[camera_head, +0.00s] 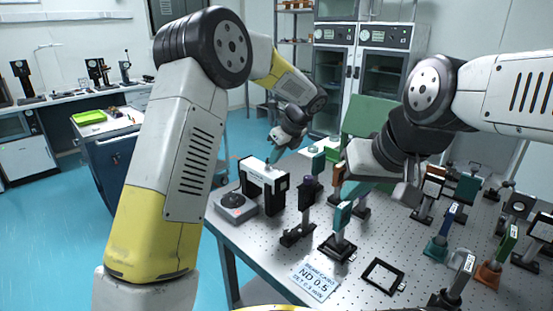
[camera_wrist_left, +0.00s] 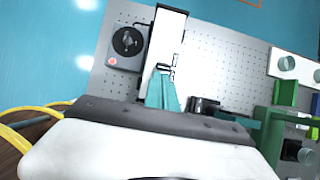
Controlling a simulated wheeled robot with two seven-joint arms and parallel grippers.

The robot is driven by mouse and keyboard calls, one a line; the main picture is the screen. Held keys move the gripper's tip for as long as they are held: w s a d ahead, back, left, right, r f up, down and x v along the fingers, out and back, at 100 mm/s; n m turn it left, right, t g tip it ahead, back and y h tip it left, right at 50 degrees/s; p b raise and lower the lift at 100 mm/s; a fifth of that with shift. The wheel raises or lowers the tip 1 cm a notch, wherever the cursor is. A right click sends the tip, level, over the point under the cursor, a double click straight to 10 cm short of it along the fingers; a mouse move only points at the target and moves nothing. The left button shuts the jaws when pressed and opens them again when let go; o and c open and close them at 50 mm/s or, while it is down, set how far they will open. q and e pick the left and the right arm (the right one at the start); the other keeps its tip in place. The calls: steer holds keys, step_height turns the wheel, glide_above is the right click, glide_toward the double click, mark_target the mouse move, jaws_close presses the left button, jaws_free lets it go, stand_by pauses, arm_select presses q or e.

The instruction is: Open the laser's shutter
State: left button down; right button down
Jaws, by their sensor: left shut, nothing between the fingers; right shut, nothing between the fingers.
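The laser appears to be the white-topped box with black sides (camera_head: 275,193) at the left end of the perforated table; its long white top also shows in the left wrist view (camera_wrist_left: 166,35). My left gripper (camera_head: 272,156) is shut and empty, close above the laser's far side. In the left wrist view its teal fingertips (camera_wrist_left: 163,72) are together beside the box's near end, by a small dark fitting; I cannot tell whether they touch. The shutter is not clearly made out. My right gripper (camera_head: 348,193) is shut and empty, above the table among the optic mounts.
A grey control box (camera_head: 236,207) with a dial and red button sits beside the laser. A dark post mount (camera_head: 298,233), a teal mount (camera_head: 341,222) and an ND 0.5 card (camera_head: 314,283) are nearer. Several mounts crowd the right. A black square frame (camera_head: 383,277) lies flat.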

arm_select(q)
steer(key=g+h, duration=0.1)
steer(key=w+a+r+g+h, duration=0.1)
steer(key=shift+w+a+g+h, duration=0.25)
steer(key=shift+a+g+h, duration=0.05)
steer(key=shift+w+a+r+g+h, duration=0.1)
steer(key=shift+w+a+g+h, duration=0.25)
steer(key=shift+g+h, duration=0.3)
steer(key=shift+d+r, duration=0.1)
arm_select(e)
steer(key=shift+w+a, duration=0.15)
steer(key=shift+a, duration=0.05)
steer(key=shift+w, duration=0.1)
arm_select(q)
steer(key=shift+r, duration=0.15)
steer(key=shift+r, duration=0.6)
steer(key=shift+s+r, duration=0.1)
